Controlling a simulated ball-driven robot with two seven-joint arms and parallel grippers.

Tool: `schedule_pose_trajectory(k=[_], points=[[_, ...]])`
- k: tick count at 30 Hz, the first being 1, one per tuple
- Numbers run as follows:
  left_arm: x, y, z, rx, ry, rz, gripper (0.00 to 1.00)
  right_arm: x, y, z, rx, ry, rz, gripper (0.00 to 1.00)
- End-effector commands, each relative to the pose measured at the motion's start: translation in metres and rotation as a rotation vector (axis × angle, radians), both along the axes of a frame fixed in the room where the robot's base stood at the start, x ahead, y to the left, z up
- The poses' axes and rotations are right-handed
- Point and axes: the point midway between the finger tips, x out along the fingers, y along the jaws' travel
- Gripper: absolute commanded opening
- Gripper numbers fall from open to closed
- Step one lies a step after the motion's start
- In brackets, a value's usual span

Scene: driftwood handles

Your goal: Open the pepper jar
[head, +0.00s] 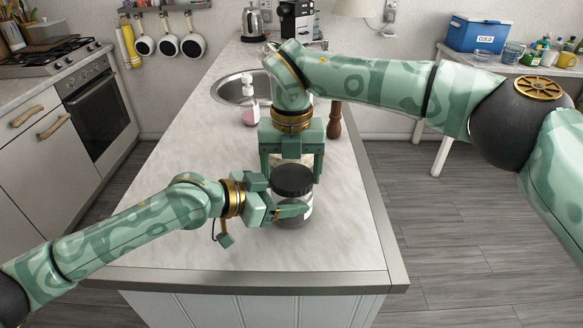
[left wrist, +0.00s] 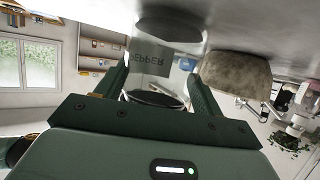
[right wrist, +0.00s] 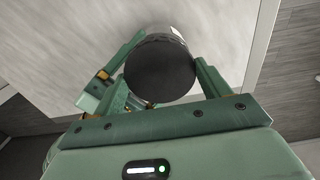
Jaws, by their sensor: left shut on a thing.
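The pepper jar (head: 294,220) stands upright on the counter, a clear jar with dark contents and a black lid (head: 293,179) on top. Its PEPPER label (left wrist: 150,58) shows upside down in the left wrist view. My left gripper (head: 291,212) is shut on the jar's body from the left, below the lid. My right gripper (head: 292,176) points down from behind and above, with its fingers apart on either side of the lid. The right wrist view shows the lid (right wrist: 160,70) between these open fingers, and the far fingertip ends are partly hidden.
The marble counter (head: 180,220) is clear left of the jar, with its edge close on the right. Behind are a pink-bottomed soap bottle (head: 250,108), a sink (head: 232,88) and a wooden pepper mill (head: 334,122). A kettle and a coffee machine stand at the back.

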Motion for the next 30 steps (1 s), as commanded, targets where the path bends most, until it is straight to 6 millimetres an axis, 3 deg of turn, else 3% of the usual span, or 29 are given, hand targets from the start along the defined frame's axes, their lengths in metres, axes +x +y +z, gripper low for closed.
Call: schedule_pose_trajectory(k=[2, 3, 5, 6, 14, 24, 30], points=[[0.0, 0.0, 0.0, 0.0, 0.0, 0.0, 0.27, 0.0, 0.0, 0.0, 0.0, 0.0, 0.0, 0.48], [0.0, 0.0, 0.0, 0.0, 0.0, 0.0, 0.27, 0.0, 0.0, 0.0, 0.0, 0.0, 0.0, 0.78], [0.0, 0.0, 0.0, 0.0, 0.0, 0.0, 0.27, 0.0, 0.0, 0.0, 0.0, 0.0, 0.0, 0.94], [0.0, 0.0, 0.0, 0.0, 0.0, 0.0, 0.27, 0.0, 0.0, 0.0, 0.0, 0.0, 0.0, 0.97], [0.0, 0.0, 0.0, 0.0, 0.0, 0.0, 0.27, 0.0, 0.0, 0.002, 0.001, 0.0, 0.001, 0.97], [0.0, 0.0, 0.0, 0.0, 0.0, 0.0, 0.27, 0.0, 0.0, 0.042, 0.001, -0.002, -0.001, 0.97], [0.0, 0.0, 0.0, 0.0, 0.0, 0.0, 0.27, 0.0, 0.0, 0.046, 0.0, 0.0, 0.001, 0.97]])
